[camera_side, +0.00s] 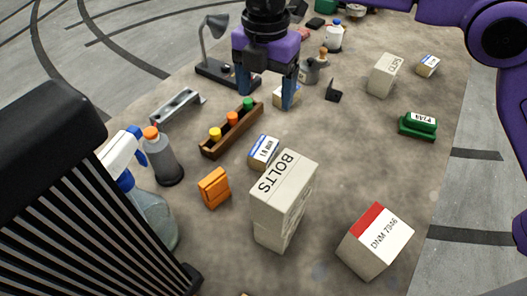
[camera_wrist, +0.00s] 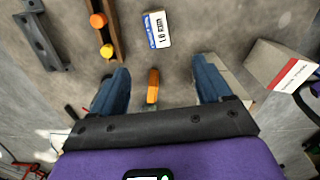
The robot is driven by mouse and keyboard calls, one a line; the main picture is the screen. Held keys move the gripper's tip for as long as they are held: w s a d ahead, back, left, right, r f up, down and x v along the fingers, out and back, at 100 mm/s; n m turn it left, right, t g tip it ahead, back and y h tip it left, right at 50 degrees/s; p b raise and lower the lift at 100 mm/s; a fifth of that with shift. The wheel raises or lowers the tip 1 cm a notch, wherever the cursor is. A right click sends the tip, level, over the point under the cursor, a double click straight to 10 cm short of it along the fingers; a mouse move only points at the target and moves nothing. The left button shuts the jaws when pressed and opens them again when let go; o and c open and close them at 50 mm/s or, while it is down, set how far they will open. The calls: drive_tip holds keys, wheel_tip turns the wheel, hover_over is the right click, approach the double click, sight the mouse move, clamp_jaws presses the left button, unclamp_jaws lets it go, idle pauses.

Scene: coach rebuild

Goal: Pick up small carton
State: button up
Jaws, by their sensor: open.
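A small white carton with a blue-edged printed label (camera_side: 264,151) lies on the worktop between the wooden rack and the tall BOLTS box. In the wrist view this small carton (camera_wrist: 156,29) is ahead of the fingertips, near the top edge, lying flat and clear of them. My gripper (camera_side: 266,98) is open and empty, raised above the worktop with blue fingers pointing down. In the wrist view its fingers (camera_wrist: 163,68) stand wide apart, with an orange box (camera_wrist: 153,86) seen between them, lower down. Another small box (camera_side: 282,96) is partly hidden behind a finger, and one more small carton (camera_side: 428,65) lies far right.
The wooden rack (camera_side: 231,131) with coloured tops stands left of the carton. The tall BOLTS box (camera_side: 283,205) stands close in front. A red-striped box (camera_side: 375,241), grey bottle (camera_side: 162,158) and green item (camera_side: 418,126) are around. Worktop right of the carton is clear.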

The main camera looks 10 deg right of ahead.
hover_over(263, 147)
drive_tip(key=f, duration=1.1)
drive_tip(key=shift+s+f, duration=0.1)
drive_tip(key=shift+s, duration=0.25)
drive_tip(key=shift+w+f, duration=0.15)
drive_tip(key=shift+f, duration=1.45)
drive_tip(key=shift+w+f, duration=0.1)
drive_tip(key=shift+f, duration=1.45)
drive_tip(key=c, duration=1.1)
drive_tip(key=shift+r, duration=0.1)
